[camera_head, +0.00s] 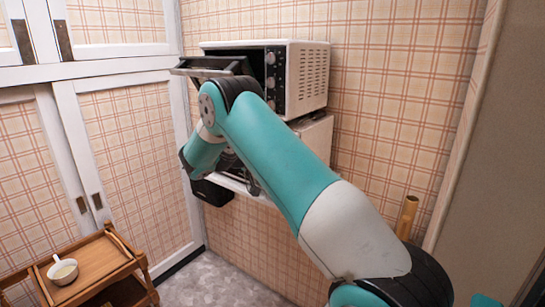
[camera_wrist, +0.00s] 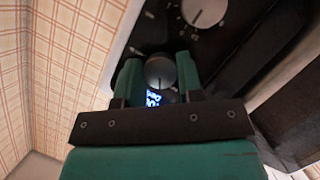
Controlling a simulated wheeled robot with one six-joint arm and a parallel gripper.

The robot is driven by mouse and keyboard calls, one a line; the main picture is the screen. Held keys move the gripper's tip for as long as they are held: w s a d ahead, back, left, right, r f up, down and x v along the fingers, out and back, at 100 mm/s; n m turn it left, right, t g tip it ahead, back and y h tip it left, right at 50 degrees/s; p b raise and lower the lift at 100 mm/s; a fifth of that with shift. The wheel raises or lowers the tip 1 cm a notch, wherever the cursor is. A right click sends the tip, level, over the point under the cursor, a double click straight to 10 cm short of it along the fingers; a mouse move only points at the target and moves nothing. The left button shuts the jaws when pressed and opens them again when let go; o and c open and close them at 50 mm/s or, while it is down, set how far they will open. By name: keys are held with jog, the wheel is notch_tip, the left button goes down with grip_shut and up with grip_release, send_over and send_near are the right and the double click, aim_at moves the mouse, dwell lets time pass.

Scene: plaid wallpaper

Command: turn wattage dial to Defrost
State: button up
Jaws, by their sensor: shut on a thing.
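In the wrist view, my gripper (camera_wrist: 159,74) has its two green fingers on either side of a round grey dial (camera_wrist: 160,70) and is shut on it. The dial sits on a black control panel. A second dial (camera_wrist: 204,11) with white marks around it is on the same panel, clear of the fingers. A lit blue display (camera_wrist: 152,98) shows partly under the held dial. The dial labels are too small to read.
A second white appliance (camera_head: 316,138) stands below the microwave, mostly behind my arm. White-framed cabinets (camera_head: 130,150) line the left wall. Grey floor (camera_head: 215,280) is open in front.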

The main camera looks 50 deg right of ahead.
jog(key=n+g+p, duration=0.1)
jog(key=n+p, duration=0.1)
jog(key=p, duration=0.2)
jog(key=shift+w+r+h, duration=0.1)
jog(key=shift+r+h, duration=0.05)
jog(key=shift+h, duration=0.15)
jog(key=o, duration=0.9)
jog(key=shift+p, duration=0.4)
